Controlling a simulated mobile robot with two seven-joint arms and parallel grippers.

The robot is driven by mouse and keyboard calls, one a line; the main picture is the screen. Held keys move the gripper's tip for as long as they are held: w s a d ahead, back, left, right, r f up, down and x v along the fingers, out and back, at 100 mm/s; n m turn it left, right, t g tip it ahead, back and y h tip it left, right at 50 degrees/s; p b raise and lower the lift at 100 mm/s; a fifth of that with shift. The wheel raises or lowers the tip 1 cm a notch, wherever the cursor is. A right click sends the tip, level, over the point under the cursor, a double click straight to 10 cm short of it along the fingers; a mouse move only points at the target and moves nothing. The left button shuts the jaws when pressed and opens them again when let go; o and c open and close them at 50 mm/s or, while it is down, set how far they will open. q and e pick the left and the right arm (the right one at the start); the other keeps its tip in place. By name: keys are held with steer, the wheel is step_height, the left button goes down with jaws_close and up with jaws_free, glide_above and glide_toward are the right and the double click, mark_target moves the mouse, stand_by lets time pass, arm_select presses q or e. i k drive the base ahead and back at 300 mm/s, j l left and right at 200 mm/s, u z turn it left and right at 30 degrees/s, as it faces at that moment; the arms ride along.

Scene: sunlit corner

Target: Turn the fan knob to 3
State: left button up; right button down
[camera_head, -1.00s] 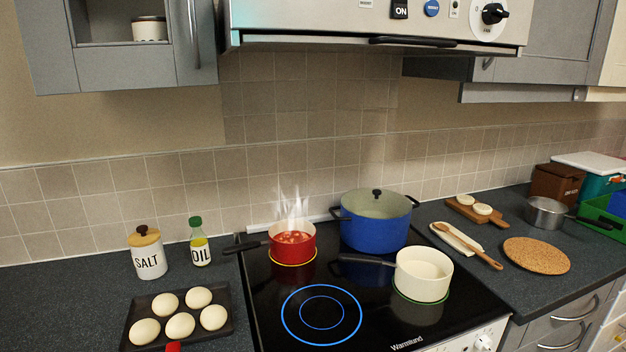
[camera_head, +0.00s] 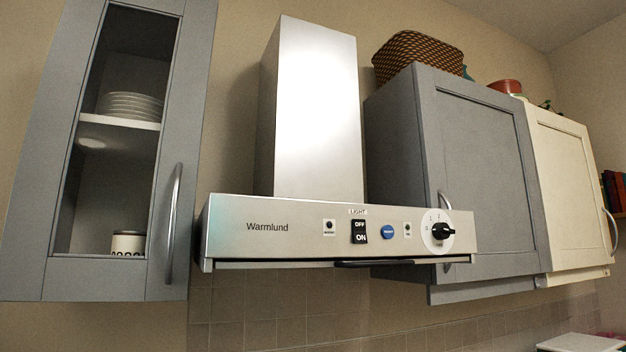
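The fan knob (camera_head: 442,232) is a black knob on a white round dial at the right end of the range hood's front panel (camera_head: 290,228). Small marks ring the dial, but they are too small to read surely. The knob's grip lies roughly sideways. Left of it on the panel are a blue round button (camera_head: 388,232) and a black light switch (camera_head: 360,231) marked OFF and ON. Neither of my grippers shows in the view.
A grey glass-front cabinet (camera_head: 28,180) with a vertical handle hangs left of the hood. A grey cabinet (camera_head: 480,170) stands close behind the knob's right side, with a cream cabinet (camera_head: 570,190) beyond. The space before the hood looks clear.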

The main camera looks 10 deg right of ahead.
mark_target(441, 231)
steer(key=l+u, duration=0.4)
steer(key=i+l+u, duration=0.1)
steer(key=u, duration=0.25)
steer(key=l+u, duration=0.15)
steer(key=l, duration=0.35)
steer(key=k+l+u, duration=0.15)
steer(key=l, duration=0.9)
steer(key=k+l, duration=0.1)
steer(key=l, duration=0.5)
steer(key=l+u, duration=0.1)
steer(key=l, duration=0.45)
steer(key=k+l, duration=0.15)
steer(key=l, duration=1)
steer(key=k+u, duration=0.05)
